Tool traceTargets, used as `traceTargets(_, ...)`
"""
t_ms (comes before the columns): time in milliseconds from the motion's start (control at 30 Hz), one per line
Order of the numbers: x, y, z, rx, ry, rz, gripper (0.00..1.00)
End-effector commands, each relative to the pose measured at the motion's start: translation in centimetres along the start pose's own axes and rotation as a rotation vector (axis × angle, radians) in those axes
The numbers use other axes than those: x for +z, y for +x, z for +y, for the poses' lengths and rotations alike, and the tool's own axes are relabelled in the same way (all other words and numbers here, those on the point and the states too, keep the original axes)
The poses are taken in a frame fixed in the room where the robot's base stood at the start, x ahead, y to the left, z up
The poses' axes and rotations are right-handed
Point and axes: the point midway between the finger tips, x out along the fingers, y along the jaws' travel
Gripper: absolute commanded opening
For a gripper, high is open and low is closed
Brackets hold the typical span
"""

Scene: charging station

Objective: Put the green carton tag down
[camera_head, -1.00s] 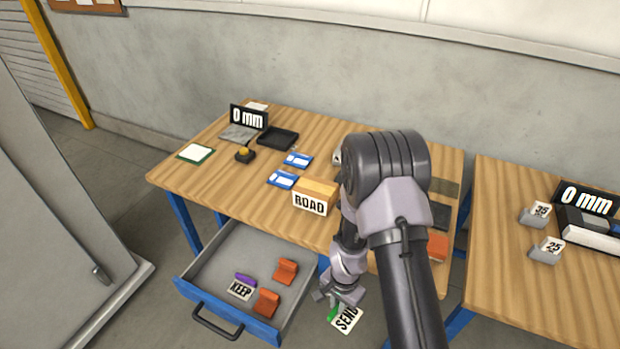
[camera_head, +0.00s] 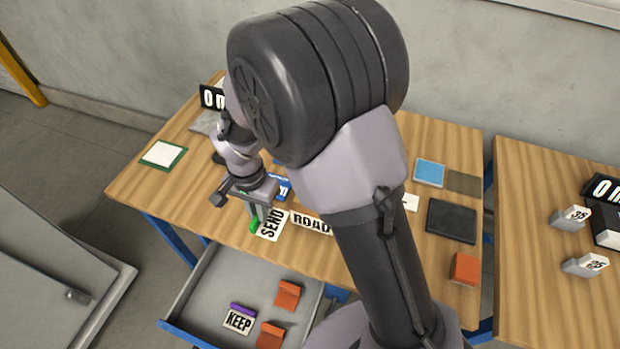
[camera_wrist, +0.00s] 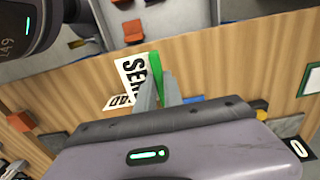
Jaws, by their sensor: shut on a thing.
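The tag is left of the ROAD carton (camera_head: 312,224) in the head view, which my arm partly hides. I cannot tell whether the tag touches the tabletop.
The open drawer (camera_head: 205,290) below the front edge holds the purple-edged KEEP tag (camera_head: 239,320) and orange blocks (camera_head: 287,295). A green-framed white card (camera_head: 163,155) lies at the left. A black tray (camera_head: 451,221) and an orange block (camera_head: 464,269) are at the right.

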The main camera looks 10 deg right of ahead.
Motion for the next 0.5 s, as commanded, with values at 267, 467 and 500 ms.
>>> traceTargets(267, -8.0, 1.2, 4.4, -0.001, 0.009, 0.0, 0.0)
traceTargets(467, -12.7, 1.6, 7.0, 0.0, 0.004, 0.0, 0.0)
traceTargets(500, -13.2, 1.6, 7.3, 0.0, 0.003, 0.001, 0.0)
